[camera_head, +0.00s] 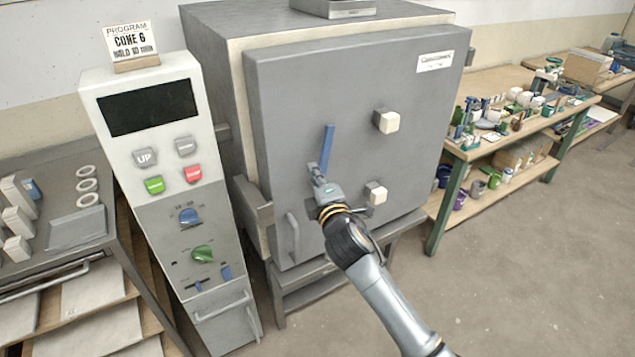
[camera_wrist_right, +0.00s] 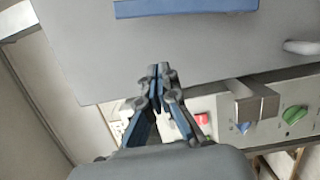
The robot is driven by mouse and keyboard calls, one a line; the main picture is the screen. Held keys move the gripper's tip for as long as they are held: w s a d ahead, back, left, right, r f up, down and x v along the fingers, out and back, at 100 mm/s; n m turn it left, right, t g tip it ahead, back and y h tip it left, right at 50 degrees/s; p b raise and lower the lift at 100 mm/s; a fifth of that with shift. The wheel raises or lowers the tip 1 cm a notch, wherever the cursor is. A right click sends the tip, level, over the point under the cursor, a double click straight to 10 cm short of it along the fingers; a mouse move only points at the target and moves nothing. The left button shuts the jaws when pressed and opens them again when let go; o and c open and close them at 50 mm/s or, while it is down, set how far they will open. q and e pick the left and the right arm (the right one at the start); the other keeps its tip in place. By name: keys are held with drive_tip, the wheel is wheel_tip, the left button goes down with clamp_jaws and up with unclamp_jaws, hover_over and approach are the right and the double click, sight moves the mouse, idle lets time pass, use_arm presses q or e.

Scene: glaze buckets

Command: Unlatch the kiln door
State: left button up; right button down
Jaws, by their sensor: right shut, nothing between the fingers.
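The grey kiln door (camera_head: 290,110) fills the front of the kiln and looks closed. A blue bar (camera_head: 327,150), which looks like the latch handle, stands nearly upright on it; it also shows at the top of the right wrist view (camera_wrist_right: 185,8). My right gripper (camera_head: 313,170) is in front of the door, close to the lower end of the blue bar. Its fingertips (camera_wrist_right: 161,72) are together and hold nothing. In the wrist view there is a gap between the fingertips and the bar. My left gripper is in neither view.
Two pale square plugs (camera_head: 386,121) (camera_head: 376,193) stick out of the door right of the bar. A control panel (camera_head: 120,160) stands at the left. A curved grey handle (camera_head: 292,236) is low on the door's left. A workbench (camera_head: 480,150) with pots is at the right; floor before it is clear.

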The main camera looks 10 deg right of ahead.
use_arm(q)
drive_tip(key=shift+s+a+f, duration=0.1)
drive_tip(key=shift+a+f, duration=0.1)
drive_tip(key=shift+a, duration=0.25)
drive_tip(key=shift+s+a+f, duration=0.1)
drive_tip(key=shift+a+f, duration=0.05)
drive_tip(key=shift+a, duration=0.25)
use_arm(e)
drive_tip(key=s, duration=0.2)
drive_tip(key=shift+s, duration=0.35)
